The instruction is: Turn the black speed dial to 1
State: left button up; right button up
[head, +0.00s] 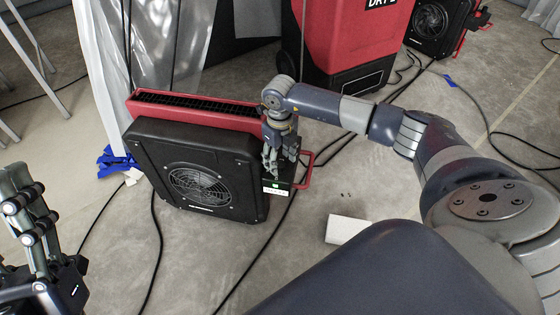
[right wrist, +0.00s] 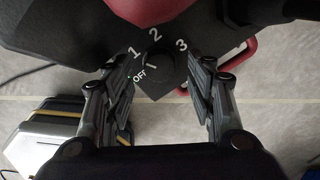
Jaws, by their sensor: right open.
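The black speed dial (right wrist: 156,74) is on the dark end panel of a red and black fan unit (head: 195,170), with the labels OFF, 1, 2 and 3 around it. Its white mark points left, roughly between OFF and 1; the exact setting is hard to tell. My right gripper (head: 275,163) is open at the fan's right end. In the right wrist view its fingers (right wrist: 165,82) stand on either side of the dial, apart from it as far as I can see. In the head view the gripper hides the dial. My left gripper (head: 27,215) is at the lower left, away from the fan.
A large red and black machine (head: 345,50) stands behind the fan. A second fan (head: 435,25) is at the back right. Black cables cross the concrete floor. A white block (head: 345,229) lies right of the fan. Plastic sheeting (head: 110,70) hangs behind at left.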

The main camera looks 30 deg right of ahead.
aim_at(280, 165)
notch_tip(280, 165, up, 10)
dwell(0.3)
dwell(0.5)
